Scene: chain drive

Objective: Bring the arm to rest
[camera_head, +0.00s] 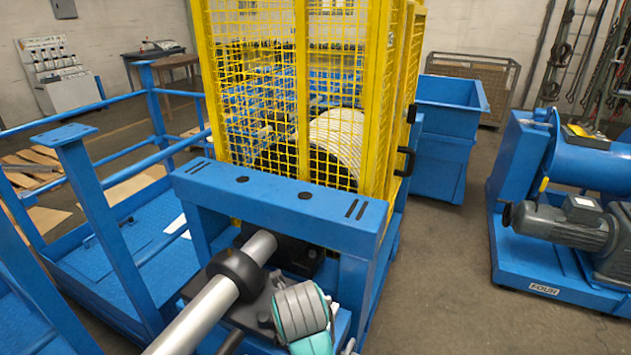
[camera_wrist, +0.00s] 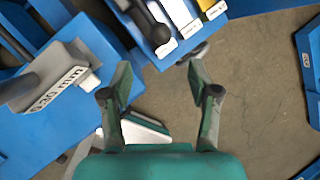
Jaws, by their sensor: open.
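My gripper (camera_wrist: 159,72) shows in the wrist view, with its two dark green fingers spread wide apart. It is open, and nothing is held between the fingertips. Bare concrete floor and a blue frame (camera_wrist: 178,68) lie beyond the fingers. A flat white and green piece (camera_wrist: 146,127) shows behind and between the finger bases; I cannot tell what it is. In the head view I cannot make out the fingers.
A blue frame (camera_head: 280,208) with a yellow mesh guard (camera_head: 305,100) stands ahead. Blue railings (camera_head: 85,175) are at the left. A blue bin (camera_head: 440,150) stands behind, and a grey motor (camera_head: 565,228) on a blue base is at the right. Floor between is clear.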

